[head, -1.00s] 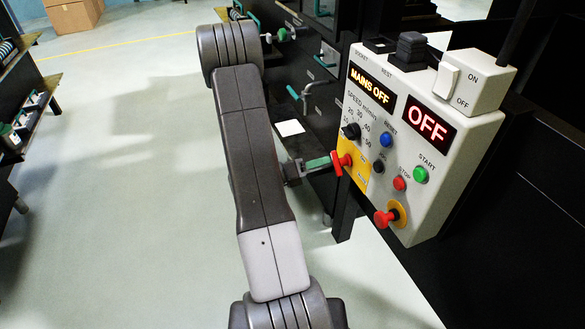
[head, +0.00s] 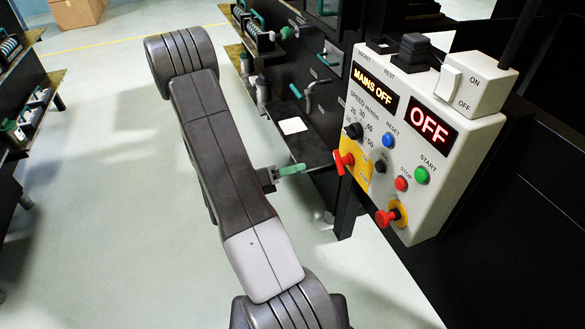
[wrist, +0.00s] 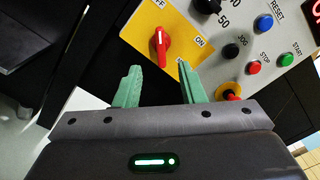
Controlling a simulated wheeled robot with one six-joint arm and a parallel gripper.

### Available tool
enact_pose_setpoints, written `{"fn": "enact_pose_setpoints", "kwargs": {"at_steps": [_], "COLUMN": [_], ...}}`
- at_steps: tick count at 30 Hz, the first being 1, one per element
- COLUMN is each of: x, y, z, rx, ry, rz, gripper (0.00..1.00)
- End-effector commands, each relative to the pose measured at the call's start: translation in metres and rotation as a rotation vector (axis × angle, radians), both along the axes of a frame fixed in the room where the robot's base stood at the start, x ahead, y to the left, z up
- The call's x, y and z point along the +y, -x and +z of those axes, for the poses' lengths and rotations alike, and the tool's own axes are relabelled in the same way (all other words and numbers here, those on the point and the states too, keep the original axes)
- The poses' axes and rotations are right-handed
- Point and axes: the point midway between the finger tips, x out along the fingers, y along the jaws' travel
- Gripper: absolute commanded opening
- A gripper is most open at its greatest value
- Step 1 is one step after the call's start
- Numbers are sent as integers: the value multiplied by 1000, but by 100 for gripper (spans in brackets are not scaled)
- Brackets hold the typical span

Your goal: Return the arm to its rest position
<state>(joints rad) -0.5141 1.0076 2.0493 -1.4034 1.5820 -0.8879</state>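My arm stretches up the middle of the head view, and its gripper (head: 290,170) shows as a green fingertip left of the control panel (head: 470,147). In the wrist view my gripper (wrist: 160,86) has its two green fingers apart with nothing between them. The red rotary switch (wrist: 161,48) on its yellow plate (wrist: 135,28) lies beyond the fingertips. In the head view this red switch (head: 344,161) is apart from the gripper, to its right. The panel displays read "MAINS OFF" and "OFF".
A red stop knob (head: 386,217) sticks out low on the panel. A dark shelf with a white card (head: 293,126) and black machinery stand behind the gripper. Shelving (head: 40,100) is at the far left. The pale floor (head: 110,190) left of my arm is clear.

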Motion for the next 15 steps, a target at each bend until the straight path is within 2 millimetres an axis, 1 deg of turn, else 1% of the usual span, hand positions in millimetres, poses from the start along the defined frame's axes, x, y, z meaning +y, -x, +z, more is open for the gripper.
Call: {"fn": "enact_pose_setpoints", "kwargs": {"at_steps": [8, 11, 15], "x": [-1, -6, -19], "y": [0, -2, -6], "z": [0, 0, 0], "rx": [0, 0, -1], "ry": [0, -1, 0], "rz": [0, -2, -4], "gripper": [36, 36, 36]}}
